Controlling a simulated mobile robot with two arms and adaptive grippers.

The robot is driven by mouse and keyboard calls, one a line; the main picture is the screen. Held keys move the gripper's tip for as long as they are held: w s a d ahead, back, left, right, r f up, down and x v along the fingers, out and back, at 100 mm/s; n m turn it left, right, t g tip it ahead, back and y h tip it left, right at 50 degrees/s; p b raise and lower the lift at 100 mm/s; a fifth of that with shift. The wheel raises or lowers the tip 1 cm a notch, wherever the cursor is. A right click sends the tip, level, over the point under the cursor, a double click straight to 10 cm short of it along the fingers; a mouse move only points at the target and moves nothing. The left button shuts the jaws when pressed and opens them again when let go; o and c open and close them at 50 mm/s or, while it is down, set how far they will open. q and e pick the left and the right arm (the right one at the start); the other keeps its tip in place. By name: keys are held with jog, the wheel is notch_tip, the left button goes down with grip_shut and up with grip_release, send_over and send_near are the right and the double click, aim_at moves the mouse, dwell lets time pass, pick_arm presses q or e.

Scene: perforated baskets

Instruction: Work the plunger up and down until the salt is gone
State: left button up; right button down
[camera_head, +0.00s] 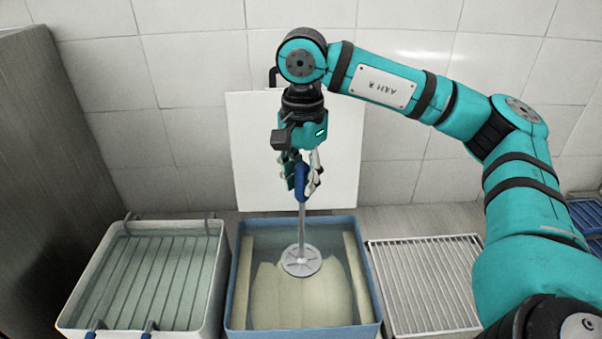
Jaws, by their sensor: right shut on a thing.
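The plunger has a blue handle (301,184), a thin grey rod and a round perforated disc (301,260) at its lower end. My right gripper (301,178) is shut on the handle and holds the plunger upright over the blue-rimmed tub (235,268). The disc is over the pale yellowish contents (296,300) of this tub; I cannot tell whether it touches them. No separate salt can be made out. My left gripper is not in view.
A white-rimmed tub (222,262) with a grey rack (150,280) inside stands on the left. A white wire rack (425,285) lies on the right. A white board (340,150) stands behind against the tiled wall. Blue basket-like items (585,215) are at the far right.

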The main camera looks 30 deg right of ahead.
aim_at(302, 197)
notch_tip(302, 197, down, 4)
jog(key=shift+w+r+b, duration=0.1)
jog(key=shift+w+b, duration=0.05)
jog(key=shift+b, duration=0.9)
jog(key=shift+f, duration=0.4)
pick_arm(q)
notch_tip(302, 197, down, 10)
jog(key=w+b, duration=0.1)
jog(key=b, duration=0.6)
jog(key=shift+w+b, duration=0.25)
jog(key=shift+b, duration=0.05)
pick_arm(e)
jog(key=shift+f, duration=4.1)
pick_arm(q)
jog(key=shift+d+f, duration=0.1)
